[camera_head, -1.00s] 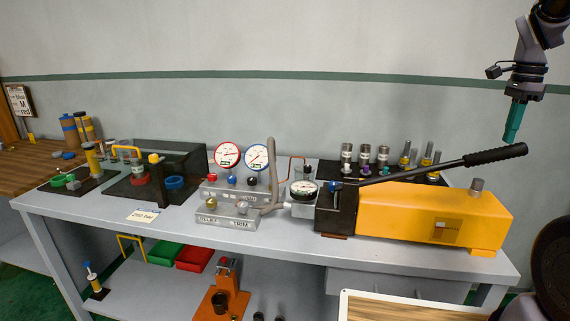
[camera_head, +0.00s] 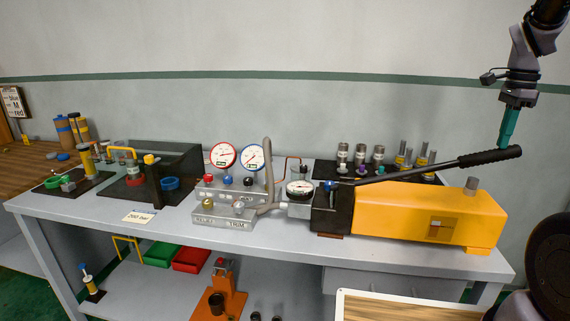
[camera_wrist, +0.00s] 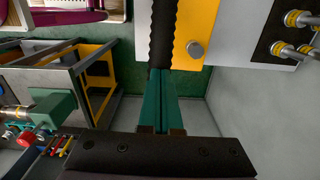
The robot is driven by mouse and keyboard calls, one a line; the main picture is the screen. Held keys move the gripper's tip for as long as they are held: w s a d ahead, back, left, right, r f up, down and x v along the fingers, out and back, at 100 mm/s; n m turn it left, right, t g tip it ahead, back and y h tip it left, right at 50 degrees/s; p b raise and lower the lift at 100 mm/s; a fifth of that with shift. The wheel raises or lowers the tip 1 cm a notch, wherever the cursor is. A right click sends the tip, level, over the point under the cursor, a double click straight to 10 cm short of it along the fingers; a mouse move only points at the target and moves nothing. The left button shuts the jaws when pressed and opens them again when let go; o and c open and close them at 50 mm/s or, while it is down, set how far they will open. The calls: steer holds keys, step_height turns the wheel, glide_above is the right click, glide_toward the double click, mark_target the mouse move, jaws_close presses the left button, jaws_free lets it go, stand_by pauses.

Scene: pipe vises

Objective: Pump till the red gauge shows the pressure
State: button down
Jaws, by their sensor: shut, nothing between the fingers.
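The red-rimmed gauge (camera_head: 223,155) stands on the grey valve block (camera_head: 232,191), left of the blue-rimmed gauge (camera_head: 253,157). Its needle is too small to read surely. A third small gauge (camera_head: 299,187) sits beside the yellow hand pump (camera_head: 425,216). The pump's lever has a black ribbed grip (camera_head: 490,156), raised to the upper right. My gripper (camera_head: 505,143) has teal fingers, shut and empty, pointing down just above the grip. In the wrist view the closed fingertips (camera_wrist: 160,75) meet the end of the black grip (camera_wrist: 164,35); I cannot tell whether they touch.
A card reading 200 bar (camera_head: 139,217) lies at the bench's (camera_head: 300,246) front edge. A black shielded fixture (camera_head: 175,170) stands left, and a black rack of fittings (camera_head: 385,172) behind the pump.

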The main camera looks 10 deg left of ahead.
steer(key=shift+f, duration=0.55)
steer(key=shift+a+r, duration=0.2)
steer(key=shift+r, duration=0.6)
steer(key=shift+a+r, duration=0.15)
steer(key=shift+r, duration=0.6)
steer(key=s+a+r+n+t+y, duration=0.1)
steer(key=s+a+r+n+t, duration=0.3)
steer(key=s+a+r+n, duration=0.45)
steer(key=s+a+r+n+t, duration=0.1)
steer(key=s+a+n, duration=0.1)
steer(key=s, duration=0.3)
steer(key=s+a+n+t+y, duration=0.1)
steer(key=s+a+n+t, duration=0.1)
steer(key=s, duration=0.4)
steer(key=shift+a+r+n, duration=0.35)
steer(key=shift+a+n, duration=0.05)
steer(key=shift+n, duration=0.35)
